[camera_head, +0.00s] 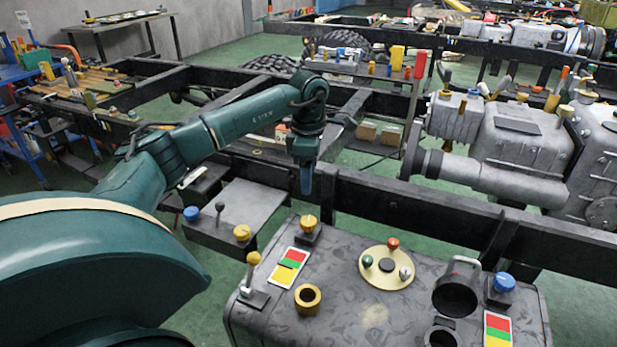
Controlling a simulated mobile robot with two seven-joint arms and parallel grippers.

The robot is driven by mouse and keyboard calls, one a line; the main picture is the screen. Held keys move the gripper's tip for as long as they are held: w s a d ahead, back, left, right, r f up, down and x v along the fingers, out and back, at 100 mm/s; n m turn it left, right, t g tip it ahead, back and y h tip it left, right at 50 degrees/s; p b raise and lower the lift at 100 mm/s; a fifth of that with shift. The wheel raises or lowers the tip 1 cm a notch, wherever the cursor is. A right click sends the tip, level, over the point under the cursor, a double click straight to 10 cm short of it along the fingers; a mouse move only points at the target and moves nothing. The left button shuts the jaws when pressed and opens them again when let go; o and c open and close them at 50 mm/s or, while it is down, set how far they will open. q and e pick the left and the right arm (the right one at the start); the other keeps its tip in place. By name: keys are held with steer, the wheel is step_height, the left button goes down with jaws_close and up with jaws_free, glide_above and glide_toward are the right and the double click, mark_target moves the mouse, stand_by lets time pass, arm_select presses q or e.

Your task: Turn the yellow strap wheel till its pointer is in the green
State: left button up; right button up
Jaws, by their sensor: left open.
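A yellow knob (308,221) sits on a small dark block at the back left of the grey patterned box top (340,262); it looks like the strap wheel. Its pointer is too small to make out. A card (290,262) with red, green and yellow fields lies just in front of it. A second such card (497,328) lies at the front right, near a blue knob (503,282). My left gripper (306,186) points down above and behind the yellow knob, apart from it, open and empty. My right gripper is out of view.
A cream disc (387,279) with red, green and grey knobs, a yellow-topped lever (252,268), a brass ring (307,299) and a dark cup (455,295) stand on the box. A black chassis rail (400,203) runs behind. A side shelf (240,208) carries more knobs.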

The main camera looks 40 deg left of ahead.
mark_target(309, 220)
arm_select(q)
step_height(309, 220, down, 12)
steer(key=n+b, duration=1.4)
steer(key=n, duration=0.1)
steer(key=shift+w+r, duration=0.1)
steer(key=shift+f+b, duration=0.3)
steer(key=shift+f, duration=0.35)
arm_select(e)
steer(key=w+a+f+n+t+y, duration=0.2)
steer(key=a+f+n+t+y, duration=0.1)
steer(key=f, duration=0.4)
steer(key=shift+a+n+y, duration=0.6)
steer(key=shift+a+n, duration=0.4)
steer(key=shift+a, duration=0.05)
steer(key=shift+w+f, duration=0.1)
